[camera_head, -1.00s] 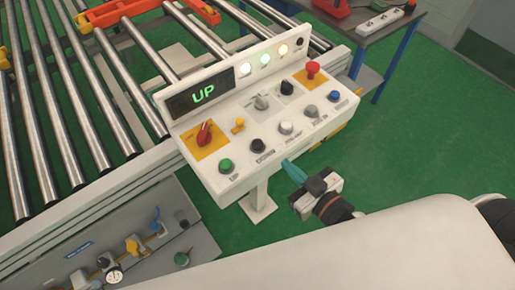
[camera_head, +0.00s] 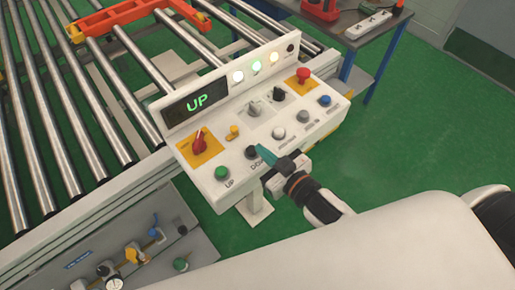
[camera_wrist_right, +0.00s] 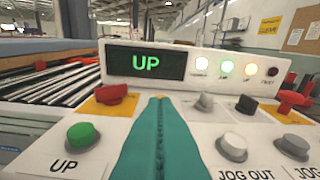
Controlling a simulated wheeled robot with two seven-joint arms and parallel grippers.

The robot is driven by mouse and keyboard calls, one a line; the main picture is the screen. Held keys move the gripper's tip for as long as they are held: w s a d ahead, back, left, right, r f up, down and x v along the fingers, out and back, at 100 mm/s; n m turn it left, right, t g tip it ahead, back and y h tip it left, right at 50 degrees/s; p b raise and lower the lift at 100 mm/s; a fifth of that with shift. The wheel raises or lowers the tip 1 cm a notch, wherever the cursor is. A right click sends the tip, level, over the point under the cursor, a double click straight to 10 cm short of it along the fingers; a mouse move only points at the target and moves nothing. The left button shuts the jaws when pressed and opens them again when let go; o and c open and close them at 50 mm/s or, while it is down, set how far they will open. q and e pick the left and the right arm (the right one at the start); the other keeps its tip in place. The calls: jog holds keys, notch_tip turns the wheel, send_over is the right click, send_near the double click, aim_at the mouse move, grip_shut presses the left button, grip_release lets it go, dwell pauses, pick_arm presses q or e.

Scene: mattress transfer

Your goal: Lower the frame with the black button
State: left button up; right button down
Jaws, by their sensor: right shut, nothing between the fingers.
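The white control panel (camera_head: 234,180) has a small display (camera_head: 197,104) reading UP in green. The black button (camera_head: 251,152) sits in the front row, between the green UP button (camera_head: 222,173) and a grey button (camera_head: 279,132). My right gripper (camera_head: 261,150) is shut and empty, its teal fingertips right beside the black button in the head view; I cannot tell whether they touch it. In the right wrist view the shut teal fingers (camera_wrist_right: 159,100) fill the middle and hide the black button. My left gripper is not in view.
The panel also carries a red switch (camera_head: 200,142), a small yellow knob (camera_head: 233,132), a red mushroom button (camera_head: 303,76) and a blue button (camera_head: 324,100). A roller conveyor (camera_head: 85,110) lies to the left. A table (camera_head: 357,37) stands behind right.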

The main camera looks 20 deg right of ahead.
aim_at(257, 161)
jog(key=x, duration=0.3)
jog(key=shift+f+p, duration=0.3)
notch_tip(257, 161, down, 2)
jog(key=shift+w+f, duration=0.1)
jog(key=shift+f, duration=0.55)
